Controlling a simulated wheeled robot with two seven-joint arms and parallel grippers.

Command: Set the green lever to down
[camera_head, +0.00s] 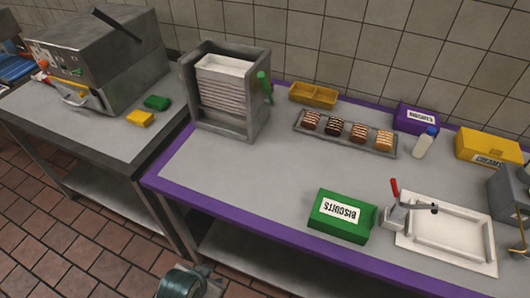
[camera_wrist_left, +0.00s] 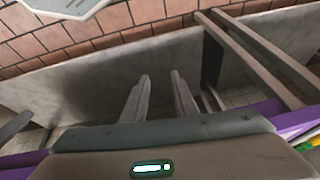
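The green lever (camera_head: 265,87) is on the right side of the grey dispenser (camera_head: 228,125) in the head view. It runs at a steep slant, its upper end leaning slightly left; I cannot tell which setting this is. The dispenser holds a stack of pale trays or sheets. My left gripper (camera_head: 190,285) shows only partly at the bottom edge, low in front of the tables and far from the lever. In the left wrist view my left gripper (camera_wrist_left: 160,85) has its two fingers apart with nothing between them. The lever does not show there. My right gripper is not in view.
The purple-edged table (camera_head: 225,205) lies between my gripper and the dispenser. The table's front left area is clear.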

